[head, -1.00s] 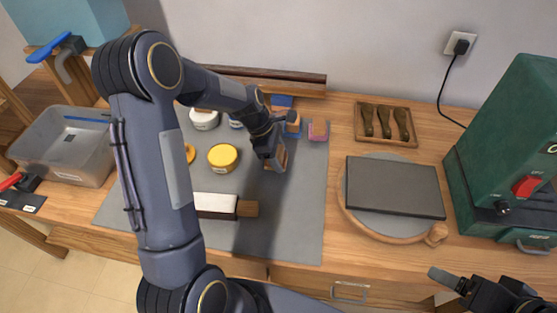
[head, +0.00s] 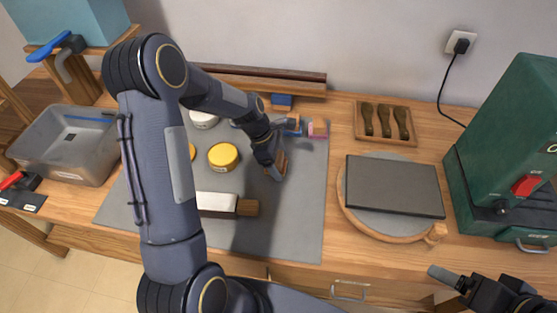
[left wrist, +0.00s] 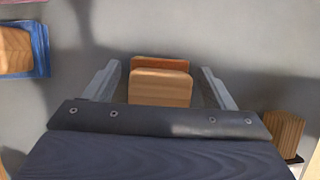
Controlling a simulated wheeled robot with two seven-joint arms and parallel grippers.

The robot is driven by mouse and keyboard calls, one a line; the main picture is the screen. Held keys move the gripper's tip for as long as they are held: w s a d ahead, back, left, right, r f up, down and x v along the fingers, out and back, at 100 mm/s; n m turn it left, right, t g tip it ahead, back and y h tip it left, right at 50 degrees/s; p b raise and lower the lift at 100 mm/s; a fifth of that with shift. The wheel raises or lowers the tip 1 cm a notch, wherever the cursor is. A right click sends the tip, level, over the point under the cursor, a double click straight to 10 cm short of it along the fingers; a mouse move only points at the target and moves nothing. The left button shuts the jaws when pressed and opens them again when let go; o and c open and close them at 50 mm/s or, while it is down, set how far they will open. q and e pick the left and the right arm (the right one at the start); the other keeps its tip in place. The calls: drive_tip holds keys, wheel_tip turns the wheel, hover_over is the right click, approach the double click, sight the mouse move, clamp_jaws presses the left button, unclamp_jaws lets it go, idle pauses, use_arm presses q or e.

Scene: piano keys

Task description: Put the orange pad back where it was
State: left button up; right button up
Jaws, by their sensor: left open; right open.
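A wooden block with an orange-brown pad (left wrist: 160,62) on its far side stands between my left gripper's two fingers (left wrist: 160,88) in the left wrist view. The fingers are open, with a gap visible on each side of the block. In the head view, my left gripper (head: 275,170) is low over the grey mat (head: 290,225), and the block (head: 282,163) is partly hidden by it. A blue-edged wooden block (head: 294,126) and a pink pad block (head: 318,129) sit further back. My right gripper (head: 487,293) is open at the bottom right, apart from everything.
A round board with a dark slab (head: 395,185), a tool tray (head: 385,123) and a green machine (head: 510,150) stand to the right. The mat's front right is clear.

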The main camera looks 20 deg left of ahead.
use_arm(q)
drive_tip(key=v, duration=1.2)
drive_tip(key=s+d+r+m+t, duration=0.2)
drive_tip(key=s+r+m, duration=0.6)
drive_tip(key=s+r, duration=0.15)
drive_tip(key=s+d+m+t, duration=0.1)
drive_tip(key=s+d+m, duration=0.1)
drive_tip(key=s+m, duration=0.3)
drive_tip(key=s+d+f+m+t, duration=0.1)
drive_tip(key=s+d+m, duration=0.1)
drive_tip(key=s+m, duration=0.4)
drive_tip(key=s, duration=0.3)
drive_tip(key=shift+s+d+f+y, duration=0.3)
drive_tip(key=shift+s+d, duration=0.05)
drive_tip(key=shift+s+a+t, duration=0.1)
drive_tip(key=shift+t, duration=0.2)
